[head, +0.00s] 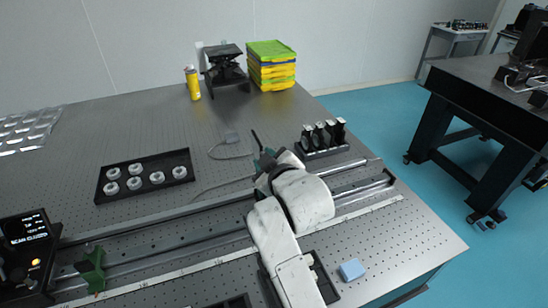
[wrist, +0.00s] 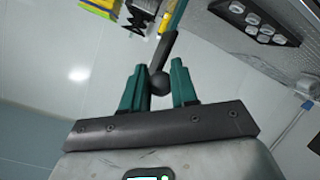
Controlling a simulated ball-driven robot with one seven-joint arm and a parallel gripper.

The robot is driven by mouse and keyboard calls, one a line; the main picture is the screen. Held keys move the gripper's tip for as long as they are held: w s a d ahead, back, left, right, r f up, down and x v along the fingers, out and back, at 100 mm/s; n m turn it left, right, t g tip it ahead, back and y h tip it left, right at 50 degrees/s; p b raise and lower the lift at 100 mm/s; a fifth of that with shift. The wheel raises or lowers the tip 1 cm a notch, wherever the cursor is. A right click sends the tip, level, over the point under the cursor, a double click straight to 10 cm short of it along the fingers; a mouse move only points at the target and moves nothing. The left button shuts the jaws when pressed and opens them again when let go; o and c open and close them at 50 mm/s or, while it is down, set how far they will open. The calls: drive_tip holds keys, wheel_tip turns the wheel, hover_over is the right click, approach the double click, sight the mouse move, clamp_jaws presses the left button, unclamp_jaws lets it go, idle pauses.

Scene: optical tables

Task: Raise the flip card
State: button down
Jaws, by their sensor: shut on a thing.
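My gripper (head: 267,157) is over the rail on the table, its green fingers largely hidden by my white wrist in the head view. In the wrist view, my gripper (wrist: 158,77) is shut on a dark round knob (wrist: 158,85) between its two green fingers. A narrow dark piece (wrist: 165,48) runs from the knob beyond the fingertips. It seems to be the flip card's arm or edge, and a thin dark tip (head: 256,138) sticks up tilted beside my gripper in the head view. The card's face and its mount cannot be made out.
A black holder with several upright optics (head: 323,139) stands close right of my gripper. A black tray of white rings (head: 145,176) lies left. The long rail (head: 155,254) carries a green mount (head: 92,270). A blue block (head: 352,270) sits at front right. Yellow-green boxes (head: 271,66) stand behind.

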drive_tip(key=shift+s+a, duration=0.1)
drive_tip(key=shift+a, duration=0.15)
drive_tip(key=c, duration=0.9)
unclamp_jaws()
drive_tip(key=shift+a, duration=0.1)
drive_tip(key=shift+c, duration=0.2)
drive_tip(key=shift+s+d, duration=0.2)
drive_tip(key=shift+s, duration=0.05)
drive_tip(key=b+v, duration=0.1)
drive_tip(key=v, duration=0.9)
drive_tip(key=shift+r, duration=0.15)
drive_tip(key=shift+s, duration=0.1)
